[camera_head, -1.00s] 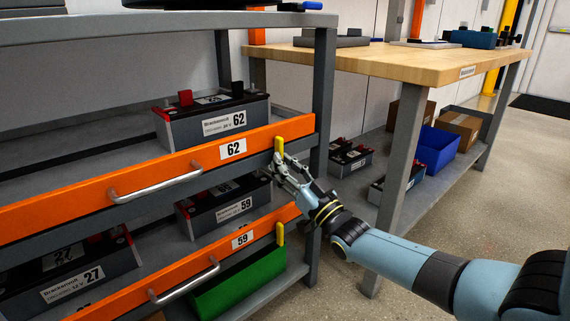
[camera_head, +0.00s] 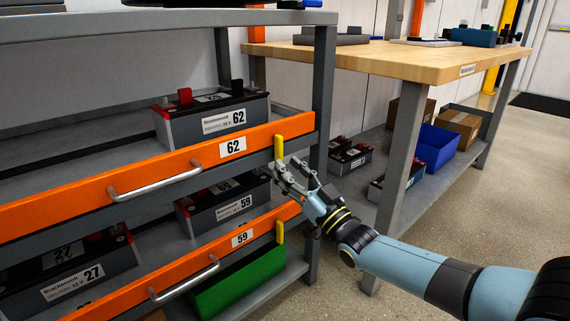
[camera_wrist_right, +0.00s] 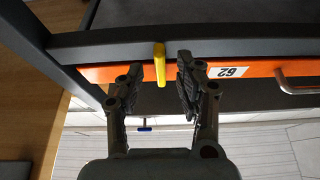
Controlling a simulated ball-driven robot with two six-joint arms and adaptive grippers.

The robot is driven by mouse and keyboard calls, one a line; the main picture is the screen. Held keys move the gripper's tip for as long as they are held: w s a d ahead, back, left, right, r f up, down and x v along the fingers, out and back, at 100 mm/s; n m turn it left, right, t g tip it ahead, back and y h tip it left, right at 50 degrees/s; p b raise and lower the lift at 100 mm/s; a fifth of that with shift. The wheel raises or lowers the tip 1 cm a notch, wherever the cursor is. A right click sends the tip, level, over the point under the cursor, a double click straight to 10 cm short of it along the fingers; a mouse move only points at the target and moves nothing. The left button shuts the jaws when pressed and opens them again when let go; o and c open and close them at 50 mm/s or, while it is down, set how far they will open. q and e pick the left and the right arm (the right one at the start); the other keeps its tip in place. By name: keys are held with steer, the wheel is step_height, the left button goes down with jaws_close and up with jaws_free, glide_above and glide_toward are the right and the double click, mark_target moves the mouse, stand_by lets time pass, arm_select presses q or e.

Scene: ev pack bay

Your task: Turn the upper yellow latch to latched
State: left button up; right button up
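The upper yellow latch (camera_head: 279,148) stands upright at the right end of the orange drawer front (camera_head: 205,158) labelled 62. My right gripper (camera_head: 289,166) is just below and to the right of this latch, with its fingers spread and nothing held. In the right wrist view, the yellow latch (camera_wrist_right: 159,65) appears between the two open fingers of the right gripper (camera_wrist_right: 160,72), with a gap on each side. I cannot tell how deep it sits between them. My left gripper is not in view.
A lower yellow latch (camera_head: 280,233) stands at the end of the drawer labelled 59 (camera_head: 243,239). The grey rack post (camera_head: 320,100) is right beside the upper latch. A wooden workbench (camera_head: 400,62) stands to the right, with open floor (camera_head: 500,200) in front.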

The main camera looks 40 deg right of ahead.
steer(key=v, duration=0.9)
steer(key=shift+s+f, duration=0.2)
steer(key=shift+s, duration=0.15)
steer(key=s+a+f+m+g+h, duration=0.1)
steer(key=s+a+f+g, duration=0.85)
steer(key=s+f, duration=0.2)
arm_select(q)
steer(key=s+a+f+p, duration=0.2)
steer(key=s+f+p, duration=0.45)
steer(key=p, duration=0.55)
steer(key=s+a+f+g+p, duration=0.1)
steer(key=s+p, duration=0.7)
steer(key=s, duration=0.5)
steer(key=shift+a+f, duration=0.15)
arm_select(e)
steer(key=s+f+g, duration=0.3)
steer(key=s+g, duration=0.1)
steer(key=s, duration=0.7)
steer(key=s+d+f+g+h, duration=0.1)
steer(key=s+f+g, duration=0.2)
steer(key=s, duration=0.9)
steer(key=s+d+f+g, duration=0.1)
steer(key=s+f+g, duration=0.3)
steer(key=s, duration=0.8)
steer(key=shift+s+d+n+g, duration=0.25)
steer(key=shift+n+g, duration=0.15)
steer(key=shift+g, duration=0.35)
